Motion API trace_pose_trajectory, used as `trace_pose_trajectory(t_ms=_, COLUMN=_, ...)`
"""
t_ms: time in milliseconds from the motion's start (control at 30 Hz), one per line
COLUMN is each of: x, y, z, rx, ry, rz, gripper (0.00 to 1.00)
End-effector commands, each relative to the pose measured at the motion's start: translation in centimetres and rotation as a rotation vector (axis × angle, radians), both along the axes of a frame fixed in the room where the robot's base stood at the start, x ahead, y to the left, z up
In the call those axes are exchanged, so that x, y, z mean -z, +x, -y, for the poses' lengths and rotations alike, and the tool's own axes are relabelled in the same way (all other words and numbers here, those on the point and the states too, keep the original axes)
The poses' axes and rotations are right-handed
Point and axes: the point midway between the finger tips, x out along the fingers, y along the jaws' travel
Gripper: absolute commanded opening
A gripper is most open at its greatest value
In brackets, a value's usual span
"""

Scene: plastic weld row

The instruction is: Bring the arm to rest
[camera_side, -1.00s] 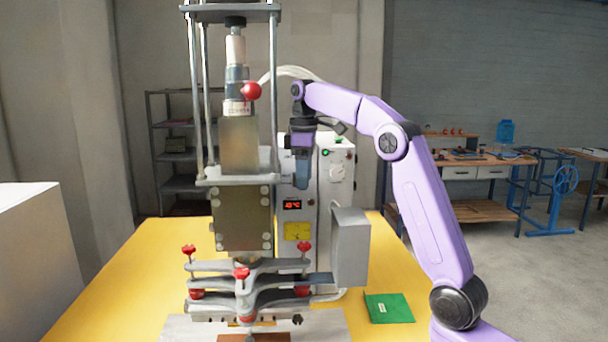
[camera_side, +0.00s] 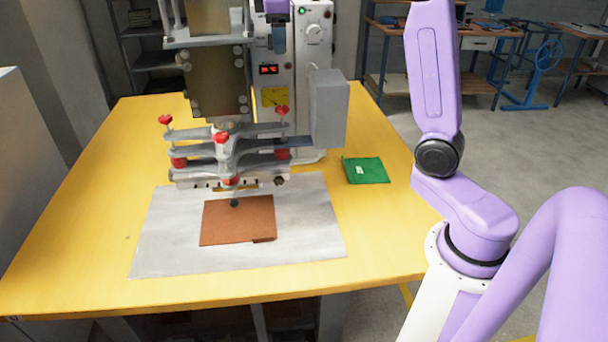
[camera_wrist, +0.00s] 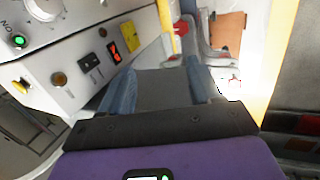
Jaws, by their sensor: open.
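My gripper (camera_wrist: 160,88) is open in the wrist view, its two blue-grey fingers apart with nothing between them. In the side view, the gripper's lower end (camera_side: 278,36) shows at the top edge, in front of the white control cabinet (camera_side: 306,95). The rest of the wrist is cut off there. My purple arm stands at the right of that view. The fingers appear above the table and clear of the brown sheet (camera_side: 238,222), which lies flat on the grey plate (camera_side: 170,240) under the press.
The press (camera_side: 215,75) with red-knobbed clamp arms stands left of the cabinet. A grey box (camera_side: 328,108) juts out at its right. A green packet (camera_side: 365,171) lies on the yellow table (camera_side: 90,215). The table's left side is clear.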

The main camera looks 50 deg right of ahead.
Motion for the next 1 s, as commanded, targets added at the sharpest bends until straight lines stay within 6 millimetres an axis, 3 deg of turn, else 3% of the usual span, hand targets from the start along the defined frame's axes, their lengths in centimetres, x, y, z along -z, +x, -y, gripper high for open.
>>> trace_pose_trajectory(t_ms=267, x=0.9, y=-2.8, z=-3.4, rx=-0.153, ry=-0.077, rz=0.11, gripper=0.63)
trace_pose_trajectory(t_ms=467, x=3.7, y=-7.1, z=-7.9, rx=-0.289, ry=-0.039, rz=0.147, gripper=0.63)
trace_pose_trajectory(t_ms=567, x=5.9, y=-10.4, z=-10.5, rx=-0.341, ry=0.021, rz=0.122, gripper=0.63)
trace_pose_trajectory(t_ms=733, x=10.3, y=-17.5, z=-13.9, rx=-0.391, ry=0.137, rz=0.025, gripper=0.63)
trace_pose_trajectory(t_ms=867, x=13.4, y=-23.6, z=-15.1, rx=-0.406, ry=0.208, rz=-0.069, gripper=0.63)
trace_pose_trajectory(t_ms=1000, x=16.2, y=-29.3, z=-15.0, rx=-0.404, ry=0.253, rz=-0.163, gripper=0.63)
